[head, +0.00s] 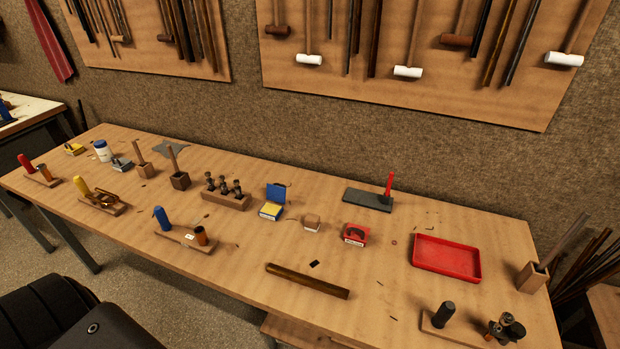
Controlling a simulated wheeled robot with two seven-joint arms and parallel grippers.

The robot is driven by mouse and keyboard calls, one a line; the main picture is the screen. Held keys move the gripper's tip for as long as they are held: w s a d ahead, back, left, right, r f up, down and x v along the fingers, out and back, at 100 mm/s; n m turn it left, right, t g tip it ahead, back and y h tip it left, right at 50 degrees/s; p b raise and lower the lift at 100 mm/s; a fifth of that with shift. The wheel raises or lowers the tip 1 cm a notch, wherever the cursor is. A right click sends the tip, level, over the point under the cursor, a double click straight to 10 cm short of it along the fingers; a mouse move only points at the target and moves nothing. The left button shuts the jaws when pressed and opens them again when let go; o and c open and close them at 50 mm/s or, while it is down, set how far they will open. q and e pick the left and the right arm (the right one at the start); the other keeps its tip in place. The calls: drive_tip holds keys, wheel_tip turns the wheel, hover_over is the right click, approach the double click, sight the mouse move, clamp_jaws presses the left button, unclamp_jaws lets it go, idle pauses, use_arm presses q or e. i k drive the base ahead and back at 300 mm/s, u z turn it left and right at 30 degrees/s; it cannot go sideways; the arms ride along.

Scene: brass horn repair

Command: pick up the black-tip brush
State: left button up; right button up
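No brush with a black tip can be picked out for certain at this size. A black upright cylinder (444,314) stands on a wooden base at the front right of the bench (350,302); whether it is a brush I cannot tell. Similar holders carry a blue upright piece (162,219) with an orange, dark-topped piece (201,236), a yellow piece (82,186), and a red piece (26,164) beside an orange one (44,172). Neither of my grippers is in view.
A red tray (446,274) lies empty at the right. A wooden strip (307,281) lies near the front edge. Dark round pieces (505,328) sit at the front right corner. Small boxes and wooden blocks line the back. Mallets hang on the wall boards (420,96).

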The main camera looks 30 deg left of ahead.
sight(170, 152)
drive_tip(key=z, duration=0.05)
drive_tip(key=k, duration=0.5)
drive_tip(key=u, duration=0.55)
drive_tip(key=i, duration=0.3)
drive_tip(key=u, duration=1.2)
drive_tip(key=i, duration=0.35)
drive_tip(key=u, duration=0.05)
